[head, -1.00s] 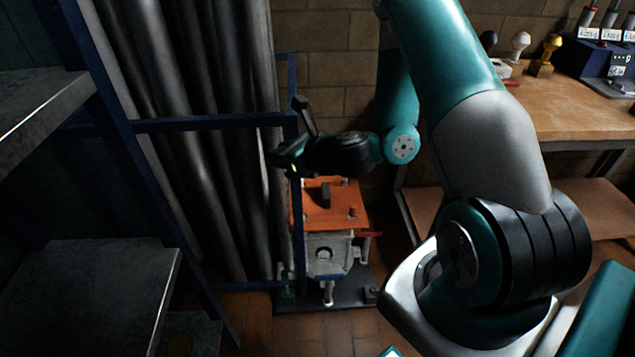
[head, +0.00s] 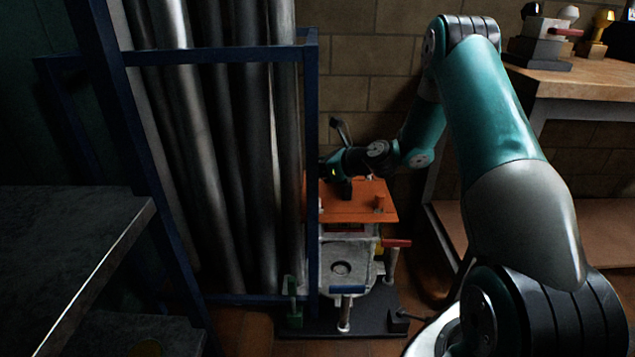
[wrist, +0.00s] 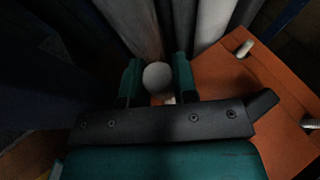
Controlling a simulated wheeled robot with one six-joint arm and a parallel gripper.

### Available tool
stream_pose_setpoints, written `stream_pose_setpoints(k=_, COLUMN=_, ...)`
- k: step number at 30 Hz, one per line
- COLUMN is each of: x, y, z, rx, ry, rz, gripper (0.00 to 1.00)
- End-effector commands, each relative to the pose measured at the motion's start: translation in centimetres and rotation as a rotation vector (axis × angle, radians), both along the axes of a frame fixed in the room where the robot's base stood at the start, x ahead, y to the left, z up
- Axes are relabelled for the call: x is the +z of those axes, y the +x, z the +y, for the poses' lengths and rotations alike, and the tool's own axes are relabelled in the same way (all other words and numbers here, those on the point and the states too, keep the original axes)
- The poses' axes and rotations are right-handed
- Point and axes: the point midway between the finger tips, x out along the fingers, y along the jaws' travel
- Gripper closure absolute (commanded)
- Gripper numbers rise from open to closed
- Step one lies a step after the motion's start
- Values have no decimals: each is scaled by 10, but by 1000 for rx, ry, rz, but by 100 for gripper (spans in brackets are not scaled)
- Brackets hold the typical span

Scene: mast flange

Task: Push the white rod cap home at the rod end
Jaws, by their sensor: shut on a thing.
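In the wrist view a round white cap (wrist: 157,77) sits between the two teal fingers of my gripper (wrist: 157,82). The gripper is shut on it. A small pale piece shows just below the cap, and I cannot tell what it belongs to. In the head view my gripper (head: 326,170) is low over the left part of an orange plate (head: 358,210), close to a blue upright post. The cap cannot be made out there. The rod end and how the cap sits on it are hidden.
The blue frame (head: 312,130) stands right at my gripper, with several grey pipes (head: 215,150) behind it. The orange plate tops a grey machine (head: 345,265) with red, blue and green handles. A wooden bench (head: 580,85) is at right, a grey shelf (head: 75,225) at left.

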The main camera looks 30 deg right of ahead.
Motion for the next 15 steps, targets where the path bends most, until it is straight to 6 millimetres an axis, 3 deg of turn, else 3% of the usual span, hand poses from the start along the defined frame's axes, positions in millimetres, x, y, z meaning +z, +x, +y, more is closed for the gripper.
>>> stream_pose_setpoints(k=15, x=4, y=0, z=0, rx=-6, ry=-1, rz=1, gripper=96)
